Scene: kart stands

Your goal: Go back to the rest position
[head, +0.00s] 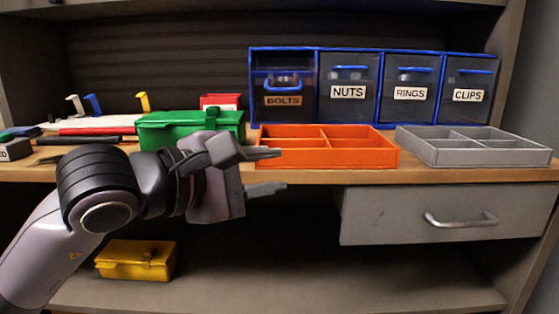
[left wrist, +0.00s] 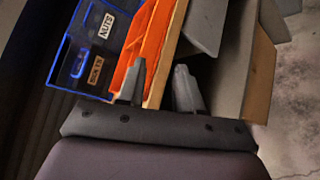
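My left gripper (head: 264,171) is open and empty. It is in front of the workbench edge, before the orange divided tray (head: 328,160), with one finger above the other. In the left wrist view its two fingers (left wrist: 158,86) are apart with nothing between them. The orange tray also shows there (left wrist: 152,38), beyond the fingers. My right gripper is not in view.
A green box (head: 190,126) stands behind my left wrist. A grey divided tray (head: 475,148) is at the right, above a grey drawer (head: 385,215). Labelled blue-framed bins (head: 348,90) stand behind. A yellow box (head: 137,259) is on the lower shelf (head: 300,290).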

